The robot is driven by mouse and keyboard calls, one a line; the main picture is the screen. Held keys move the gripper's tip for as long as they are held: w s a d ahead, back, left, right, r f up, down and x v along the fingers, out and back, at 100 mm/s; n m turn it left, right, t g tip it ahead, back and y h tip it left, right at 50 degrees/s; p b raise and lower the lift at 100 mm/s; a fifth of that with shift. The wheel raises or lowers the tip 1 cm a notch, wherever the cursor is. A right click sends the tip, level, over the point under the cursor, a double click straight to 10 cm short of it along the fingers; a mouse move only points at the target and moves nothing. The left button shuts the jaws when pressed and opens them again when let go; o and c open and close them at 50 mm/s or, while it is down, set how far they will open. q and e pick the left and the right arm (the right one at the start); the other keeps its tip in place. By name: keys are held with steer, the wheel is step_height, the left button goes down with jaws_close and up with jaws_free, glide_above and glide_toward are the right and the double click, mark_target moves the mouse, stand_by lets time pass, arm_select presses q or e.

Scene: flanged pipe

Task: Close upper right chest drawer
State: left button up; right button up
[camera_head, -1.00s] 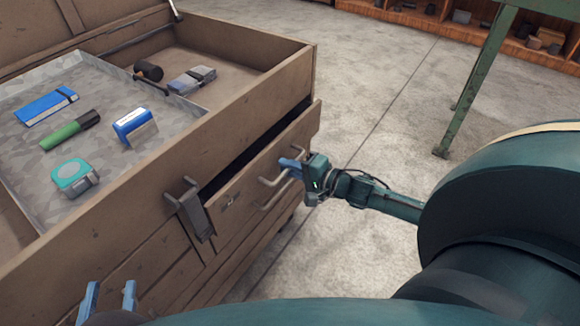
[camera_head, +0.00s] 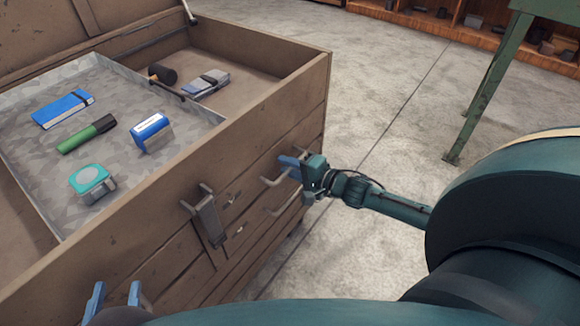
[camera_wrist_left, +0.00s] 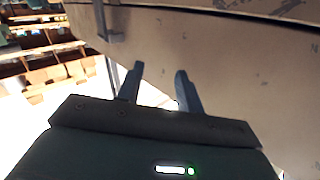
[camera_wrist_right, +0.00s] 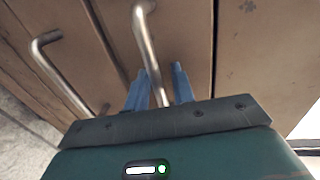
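The upper right chest drawer (camera_head: 243,193) now looks flush with the front of the brown chest, with no dark gap above it. Its bent metal handle (camera_head: 272,182) sticks out from the face. My right gripper (camera_head: 289,163) is at this handle. In the right wrist view the handle bar (camera_wrist_right: 146,40) runs between the two blue fingers (camera_wrist_right: 160,75), with a visible gap beside it, so they stand open around it. My left gripper (camera_head: 116,294) is open and empty near the left part of the chest front. The left wrist view shows its parted fingers (camera_wrist_left: 160,75) near the chest.
The chest's open top holds a grey tray (camera_head: 75,75) with a blue notebook (camera_head: 63,109), a green marker (camera_head: 86,134) and other small items. A metal latch (camera_head: 208,216) hangs on the front. A green table leg (camera_head: 485,95) stands at the right on open concrete floor.

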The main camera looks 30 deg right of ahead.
steer(key=shift+s, duration=0.1)
steer(key=shift+s+d, duration=0.15)
steer(key=shift+s, duration=0.1)
arm_select(q)
steer(key=g+p, duration=0.1)
steer(key=p, duration=0.1)
steer(key=s+a+n+g+y+p, duration=0.1)
steer(key=g+p, duration=0.1)
steer(key=shift+s+f, duration=0.1)
arm_select(e)
steer(key=v, duration=1.2)
steer(key=shift+s, duration=0.2)
arm_select(q)
steer(key=shift+y, duration=0.3)
arm_select(e)
steer(key=shift+d+r, duration=0.1)
arm_select(q)
steer(key=shift+p, duration=0.3)
